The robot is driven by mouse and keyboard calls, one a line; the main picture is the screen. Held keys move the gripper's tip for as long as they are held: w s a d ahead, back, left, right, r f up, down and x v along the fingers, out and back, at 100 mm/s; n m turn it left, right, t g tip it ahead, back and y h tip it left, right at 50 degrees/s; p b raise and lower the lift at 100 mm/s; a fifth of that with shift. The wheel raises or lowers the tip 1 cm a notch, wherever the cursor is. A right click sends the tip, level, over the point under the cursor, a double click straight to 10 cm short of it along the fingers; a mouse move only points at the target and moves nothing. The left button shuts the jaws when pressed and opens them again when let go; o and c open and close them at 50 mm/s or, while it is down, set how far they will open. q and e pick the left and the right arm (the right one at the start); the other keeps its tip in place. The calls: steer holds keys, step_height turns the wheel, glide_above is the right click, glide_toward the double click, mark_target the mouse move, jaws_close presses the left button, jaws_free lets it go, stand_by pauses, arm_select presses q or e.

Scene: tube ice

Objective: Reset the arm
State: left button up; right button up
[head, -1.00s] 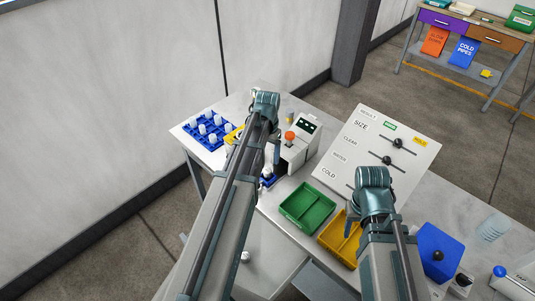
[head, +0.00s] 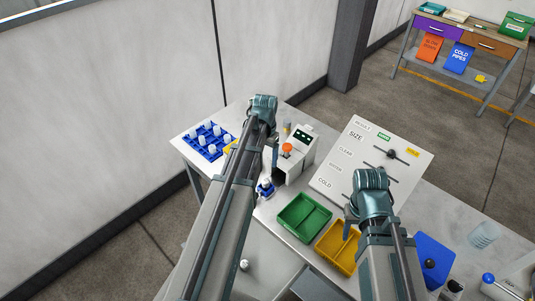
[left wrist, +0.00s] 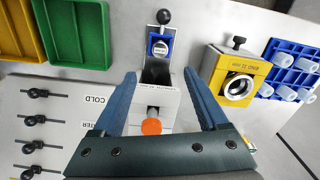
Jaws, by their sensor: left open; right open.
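My left arm reaches over the table, its wrist high beside a white machine (head: 303,155) with an orange knob (head: 287,148). In the left wrist view my left gripper (left wrist: 165,84) is open and empty, its blue fingers either side of the machine and its orange knob (left wrist: 151,127). A small blue block with a black ball-topped handle (left wrist: 162,18) is at the machine's front, beyond the fingertips. My right gripper (head: 352,212) shows only in part below its wrist, in front of the label board; its fingers are mostly hidden. I see nothing held in it.
A green tray (head: 325,214) and a yellow tray (head: 329,259) are on the table between the arms. A blue rack (head: 190,143) with white tubes is at the left end. The label board (head: 419,152) stands behind my right wrist. A blue block (head: 430,241) and clear cup (head: 484,235) are at right.

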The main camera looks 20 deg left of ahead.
arm_select(q)
steer(key=s+d+f+m+b, duration=0.1)
steer(key=s+d+f+b, duration=0.2)
steer(key=s+d, duration=0.5)
steer(key=s+d+f+m+y+b, duration=0.1)
steer(key=s+d+f+b, duration=0.1)
steer(key=s+d, duration=0.6)
steer(key=d+b, duration=0.1)
steer(key=d, duration=0.5)
steer(key=shift+s+d+f+m, duration=0.3)
steer(key=shift+d+f, duration=0.05)
steer(key=shift+f, duration=0.05)
